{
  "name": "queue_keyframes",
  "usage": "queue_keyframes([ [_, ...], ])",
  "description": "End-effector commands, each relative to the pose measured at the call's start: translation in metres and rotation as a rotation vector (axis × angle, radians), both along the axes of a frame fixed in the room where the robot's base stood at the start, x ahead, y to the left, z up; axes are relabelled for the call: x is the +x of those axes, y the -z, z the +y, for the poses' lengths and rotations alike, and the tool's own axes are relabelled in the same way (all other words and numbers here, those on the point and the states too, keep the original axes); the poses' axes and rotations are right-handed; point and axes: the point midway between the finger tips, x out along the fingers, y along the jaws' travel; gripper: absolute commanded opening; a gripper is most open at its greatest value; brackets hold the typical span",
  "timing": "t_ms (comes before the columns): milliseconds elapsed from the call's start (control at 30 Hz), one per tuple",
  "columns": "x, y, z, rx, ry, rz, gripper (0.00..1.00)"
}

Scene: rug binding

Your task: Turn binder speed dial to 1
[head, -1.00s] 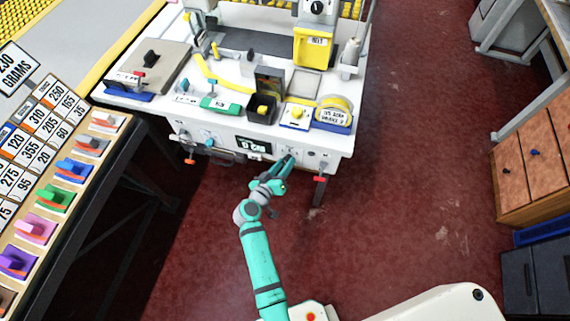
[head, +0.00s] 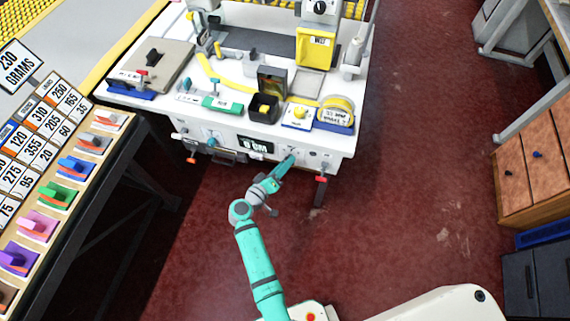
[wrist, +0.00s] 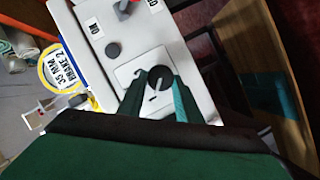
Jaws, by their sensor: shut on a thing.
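The binder speed dial (wrist: 158,99) is a dark round knob with a pale mark on a light square plate on the front of the white machine table. In the wrist view it sits between the two green fingers of my gripper (wrist: 162,92), which is shut on it. The numbers around the dial are too small to read, so its setting cannot be told. In the head view my gripper (head: 289,161) reaches the front panel right of the black display (head: 255,145) and mostly hides the dial.
A red-handled switch (head: 321,178) sits right of my gripper. The red floor (head: 420,190) to the right is clear.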

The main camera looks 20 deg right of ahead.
Motion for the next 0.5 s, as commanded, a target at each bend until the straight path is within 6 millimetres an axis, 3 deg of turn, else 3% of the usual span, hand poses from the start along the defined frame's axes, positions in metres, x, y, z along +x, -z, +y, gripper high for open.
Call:
queue_keyframes([
  [167,-0.0008,0.001,0.0008,-0.001,0.0,0.003,0.09],
  [200,-0.0008,0.001,0.0008,0.0,-0.002,0.003,0.41],
  [233,-0.0007,0.001,0.0009,0.0,-0.002,0.002,0.48],
  [500,-0.0004,0.0005,0.0003,0.0,-0.001,0.001,0.5],
])
